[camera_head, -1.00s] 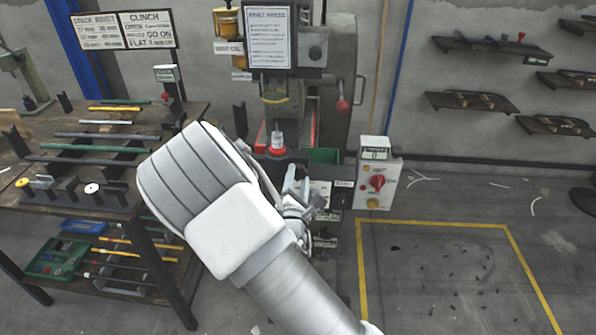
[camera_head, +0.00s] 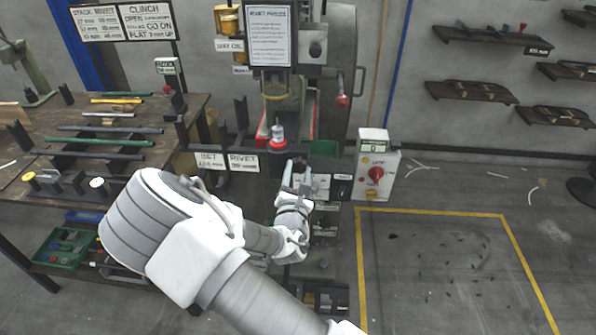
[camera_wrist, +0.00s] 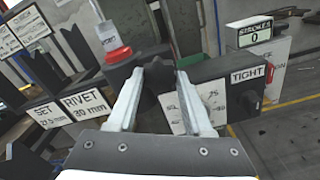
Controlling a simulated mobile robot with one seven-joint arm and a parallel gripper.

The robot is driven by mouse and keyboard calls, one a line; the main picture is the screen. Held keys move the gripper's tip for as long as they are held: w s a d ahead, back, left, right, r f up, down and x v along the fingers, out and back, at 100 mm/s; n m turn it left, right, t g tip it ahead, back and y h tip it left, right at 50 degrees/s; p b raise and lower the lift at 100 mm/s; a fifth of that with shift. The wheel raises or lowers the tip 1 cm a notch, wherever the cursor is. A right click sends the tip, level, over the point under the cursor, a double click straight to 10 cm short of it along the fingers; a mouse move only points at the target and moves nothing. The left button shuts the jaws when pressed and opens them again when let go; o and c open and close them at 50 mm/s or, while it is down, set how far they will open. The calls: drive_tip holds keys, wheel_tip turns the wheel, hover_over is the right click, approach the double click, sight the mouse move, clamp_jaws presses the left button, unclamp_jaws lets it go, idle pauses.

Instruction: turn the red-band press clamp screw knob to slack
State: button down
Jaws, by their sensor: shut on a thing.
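The red-band press (camera_head: 276,98) stands against the back wall. Its red band (camera_head: 277,143) rings the base of the tool post, and it also shows in the wrist view (camera_wrist: 118,54). The dark lobed clamp screw knob (camera_wrist: 154,72) is on the front of the press, just below and right of the band. My gripper (camera_wrist: 160,74) is shut on the knob, one finger on each side. In the head view my gripper (camera_head: 299,178) is at the press front. The TIGHT label (camera_wrist: 248,75) is right of the knob; another label (camera_wrist: 188,108) is partly hidden by the right finger.
A control box (camera_head: 374,172) with a red switch and a counter reading 0 is right of the press. A workbench (camera_head: 150,110) with rods stands left. SET and RIVET plates (camera_head: 227,161) hang between. The yellow-outlined floor (camera_head: 440,270) at right is largely clear.

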drive_tip(key=shift+r, duration=0.1)
drive_tip(key=shift+c, duration=1.5)
unclamp_jaws()
drive_tip(key=s+p, duration=0.1)
drive_tip(key=s, duration=1.6)
drive_tip(key=shift+s+a, duration=0.2)
drive_tip(key=shift+a, duration=0.1)
